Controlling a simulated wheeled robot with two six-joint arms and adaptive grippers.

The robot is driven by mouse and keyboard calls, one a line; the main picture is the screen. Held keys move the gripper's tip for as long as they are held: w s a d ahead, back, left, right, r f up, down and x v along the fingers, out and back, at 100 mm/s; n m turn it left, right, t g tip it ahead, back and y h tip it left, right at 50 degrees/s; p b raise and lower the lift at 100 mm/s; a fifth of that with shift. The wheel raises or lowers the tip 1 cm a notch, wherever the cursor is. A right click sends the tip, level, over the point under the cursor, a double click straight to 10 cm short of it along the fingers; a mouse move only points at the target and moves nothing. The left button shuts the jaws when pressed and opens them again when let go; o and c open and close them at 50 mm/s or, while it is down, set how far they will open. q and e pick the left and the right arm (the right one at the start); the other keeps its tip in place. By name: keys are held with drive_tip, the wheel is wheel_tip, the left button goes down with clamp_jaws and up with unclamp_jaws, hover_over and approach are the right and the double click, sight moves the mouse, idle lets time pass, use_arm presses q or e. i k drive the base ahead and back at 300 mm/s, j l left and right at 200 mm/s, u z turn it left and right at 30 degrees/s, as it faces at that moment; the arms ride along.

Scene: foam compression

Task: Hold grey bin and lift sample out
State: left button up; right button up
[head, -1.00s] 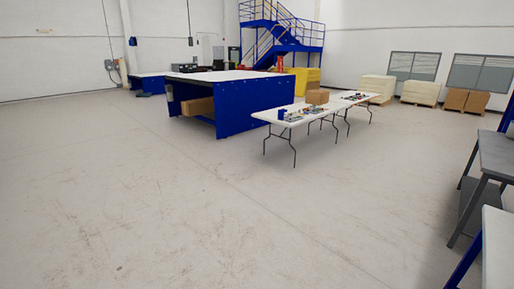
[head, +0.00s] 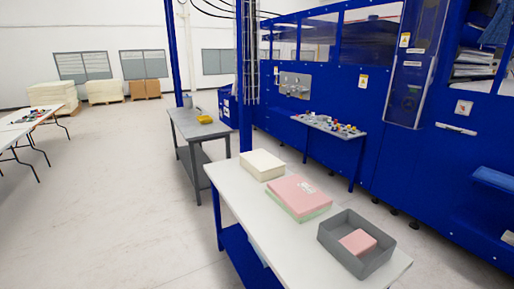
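A grey open-topped bin (head: 333,239) stands at the near right end of a white-topped table in the head view. A small pink block (head: 358,242), which looks like the foam sample, lies inside it on the bin floor. The bin is upright and nothing touches it from outside. Neither of my grippers shows in the view.
On the same white table (head: 243,212), a pink slab over a pale green one (head: 300,198) lies left of the bin, with a cream block (head: 262,165) beyond. A grey table (head: 190,122) stands farther back. A blue machine wall (head: 400,150) runs behind.

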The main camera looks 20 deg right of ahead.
sight(359, 243)
drive_tip(key=i+j+z, duration=0.15)
drive_tip(key=z, duration=0.35)
drive_tip(key=i+j+z, duration=0.25)
drive_tip(key=z, duration=0.25)
drive_tip(key=i+j+z, duration=0.15)
drive_tip(key=j+z, duration=0.2)
drive_tip(key=z, duration=0.15)
drive_tip(key=i+j+z, duration=0.1)
drive_tip(key=j+z, duration=0.25)
drive_tip(key=z, duration=0.15)
drive_tip(key=j+z, duration=0.35)
drive_tip(key=z, duration=0.15)
